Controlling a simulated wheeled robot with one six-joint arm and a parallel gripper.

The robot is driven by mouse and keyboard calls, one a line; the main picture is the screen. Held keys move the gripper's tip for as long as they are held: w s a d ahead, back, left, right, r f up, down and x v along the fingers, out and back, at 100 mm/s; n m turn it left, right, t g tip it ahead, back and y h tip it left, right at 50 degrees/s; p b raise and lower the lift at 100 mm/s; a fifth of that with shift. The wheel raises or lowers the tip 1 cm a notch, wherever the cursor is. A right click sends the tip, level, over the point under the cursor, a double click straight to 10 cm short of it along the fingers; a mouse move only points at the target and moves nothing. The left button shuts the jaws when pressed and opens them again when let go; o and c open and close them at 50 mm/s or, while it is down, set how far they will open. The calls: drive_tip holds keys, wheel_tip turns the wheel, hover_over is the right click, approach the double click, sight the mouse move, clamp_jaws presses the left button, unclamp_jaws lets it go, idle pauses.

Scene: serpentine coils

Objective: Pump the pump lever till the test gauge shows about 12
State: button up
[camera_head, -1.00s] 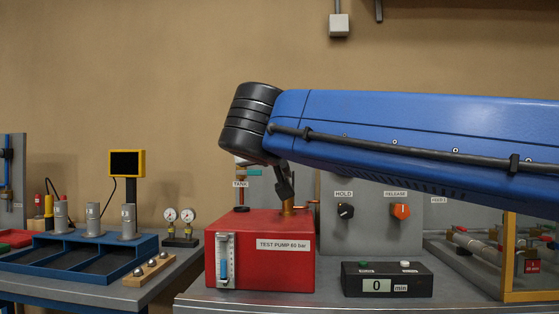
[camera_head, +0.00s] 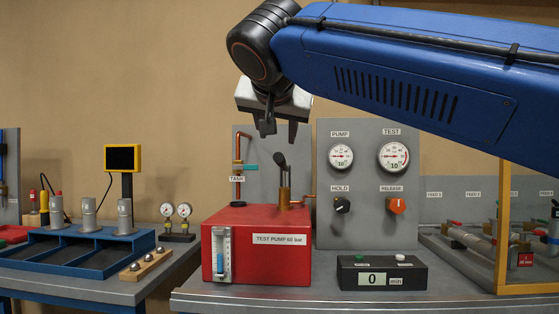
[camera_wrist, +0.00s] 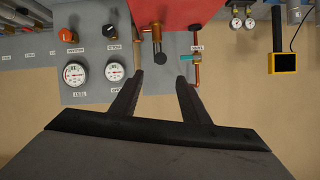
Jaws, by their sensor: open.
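The red test pump box (camera_head: 255,262) stands on the bench, with a brass post (camera_head: 284,196) on top. The black-knobbed pump lever (camera_head: 281,161) rises from the post, tilted slightly left. The test gauge (camera_head: 393,157) is on the grey panel beside the smaller pump gauge (camera_head: 341,157); the needles are too small to read surely. My gripper (camera_head: 284,130) is open and empty, above the lever and apart from it. It also shows in the wrist view (camera_wrist: 160,78).
The HOLD knob (camera_head: 342,205) and orange RELEASE knob (camera_head: 397,206) sit below the gauges. A timer (camera_head: 382,273) reading 0 is in front. A TANK pipe with a teal handle (camera_head: 250,168) stands close left of the lever. A yellow-framed guard (camera_head: 504,235) is at right.

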sight(279, 165)
drive_tip(key=x, duration=1.6)
drive_tip(key=shift+w+f, duration=0.15)
drive_tip(key=shift+w, duration=0.2)
